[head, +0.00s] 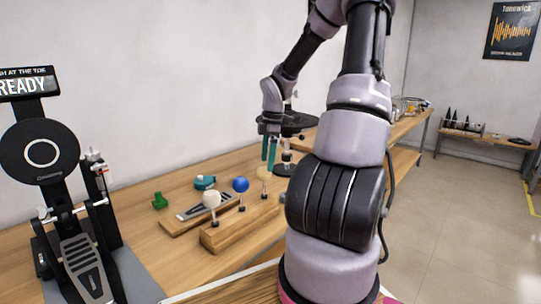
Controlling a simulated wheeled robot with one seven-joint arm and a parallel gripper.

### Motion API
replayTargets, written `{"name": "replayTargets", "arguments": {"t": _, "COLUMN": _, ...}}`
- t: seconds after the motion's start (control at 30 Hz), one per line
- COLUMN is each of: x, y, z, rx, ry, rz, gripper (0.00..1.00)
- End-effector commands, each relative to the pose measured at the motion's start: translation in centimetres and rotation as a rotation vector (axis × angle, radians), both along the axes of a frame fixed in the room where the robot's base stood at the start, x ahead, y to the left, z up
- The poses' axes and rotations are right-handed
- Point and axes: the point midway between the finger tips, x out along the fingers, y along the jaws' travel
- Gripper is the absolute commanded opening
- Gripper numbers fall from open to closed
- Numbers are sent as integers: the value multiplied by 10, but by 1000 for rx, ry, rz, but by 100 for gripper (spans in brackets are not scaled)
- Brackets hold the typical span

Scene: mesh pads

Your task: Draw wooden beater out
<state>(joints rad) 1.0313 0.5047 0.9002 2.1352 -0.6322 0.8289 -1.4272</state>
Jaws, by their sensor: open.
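A wooden rack (240,225) on the workbench holds several upright beaters. The wooden beater (265,174), with a tan rounded head, stands at the rack's far right end. A blue beater (240,185) stands in the middle, and a white beater (211,199) stands at the near left. My gripper (268,158) points down with its teal fingers apart, right at the wooden beater's head. The fingers overlap the head in this view, and I cannot tell whether they touch it. Part of the rack's right side is hidden behind my arm.
A bass drum pedal (80,262) with a black round pad and a "READY" display stands at the left. A grey footboard (203,207), a teal item (205,183) and a small green item (160,201) lie behind the rack. A black stand (285,169) is close beyond my gripper.

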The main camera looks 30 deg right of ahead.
Motion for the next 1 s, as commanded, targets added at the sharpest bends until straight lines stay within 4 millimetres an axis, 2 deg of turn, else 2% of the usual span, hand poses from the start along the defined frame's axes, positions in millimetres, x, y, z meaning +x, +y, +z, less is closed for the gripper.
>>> {"name": "replayTargets", "arguments": {"t": 0.3, "x": 1, "y": 8, "z": -56, "rx": 2, "ry": 5, "rz": 1, "gripper": 97}}
{"name": "replayTargets", "arguments": {"t": 0.5, "x": 2, "y": 11, "z": -84, "rx": 0, "ry": 2, "rz": -2, "gripper": 97}}
{"name": "replayTargets", "arguments": {"t": 0.7, "x": 2, "y": 12, "z": -97, "rx": -1, "ry": 2, "rz": -3, "gripper": 97}}
{"name": "replayTargets", "arguments": {"t": 0.97, "x": 2, "y": 12, "z": -98, "rx": -1, "ry": 1, "rz": -4, "gripper": 97}}
{"name": "replayTargets", "arguments": {"t": 1.0, "x": 2, "y": 12, "z": -98, "rx": -1, "ry": 1, "rz": -4, "gripper": 90}}
